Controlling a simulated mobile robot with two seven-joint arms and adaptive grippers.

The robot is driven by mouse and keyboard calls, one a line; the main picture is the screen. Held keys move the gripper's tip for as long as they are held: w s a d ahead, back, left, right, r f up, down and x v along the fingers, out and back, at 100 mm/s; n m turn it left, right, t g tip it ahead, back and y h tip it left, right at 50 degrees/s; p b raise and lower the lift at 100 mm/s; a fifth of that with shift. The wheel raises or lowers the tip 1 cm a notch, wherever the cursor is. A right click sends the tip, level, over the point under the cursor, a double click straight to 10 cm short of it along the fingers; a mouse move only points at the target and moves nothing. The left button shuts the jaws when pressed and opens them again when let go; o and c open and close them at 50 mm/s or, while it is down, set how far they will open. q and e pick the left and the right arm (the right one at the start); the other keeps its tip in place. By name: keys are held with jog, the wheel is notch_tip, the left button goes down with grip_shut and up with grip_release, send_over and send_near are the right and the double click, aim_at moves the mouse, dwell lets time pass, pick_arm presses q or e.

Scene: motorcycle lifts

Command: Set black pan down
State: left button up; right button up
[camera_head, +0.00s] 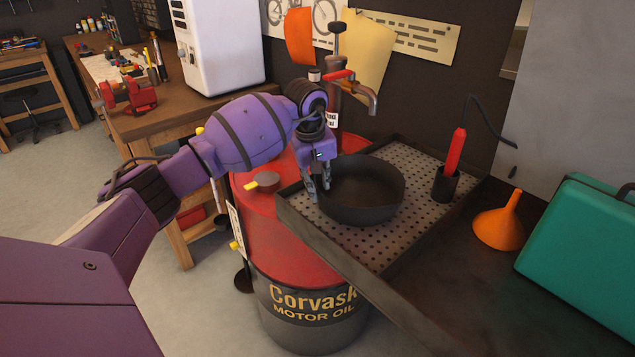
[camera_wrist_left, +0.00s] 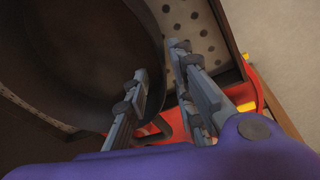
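The black pan (camera_head: 365,188) sits level on the perforated metal tray (camera_head: 412,168), near the tray's left side. My left gripper (camera_head: 319,188) reaches down at the pan's left rim. In the left wrist view my left gripper (camera_wrist_left: 162,62) has its fingers apart, one over the inside of the pan (camera_wrist_left: 75,50) and one outside its wall. A gap shows between the fingers and the rim, so the gripper looks open around the wall. The pan's underside is hidden. My right gripper is not in view.
The tray lies over a red-topped oil drum (camera_head: 305,300). A tap (camera_head: 350,85) stands behind the pan. A black cup with a red-handled tool (camera_head: 446,180) is on the tray's right. An orange funnel (camera_head: 500,228) and green case (camera_head: 590,255) stand farther right.

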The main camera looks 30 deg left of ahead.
pick_arm(q)
jog(key=v, duration=1.2)
jog(key=shift+r+b, duration=0.2)
jog(key=shift+b, duration=0.1)
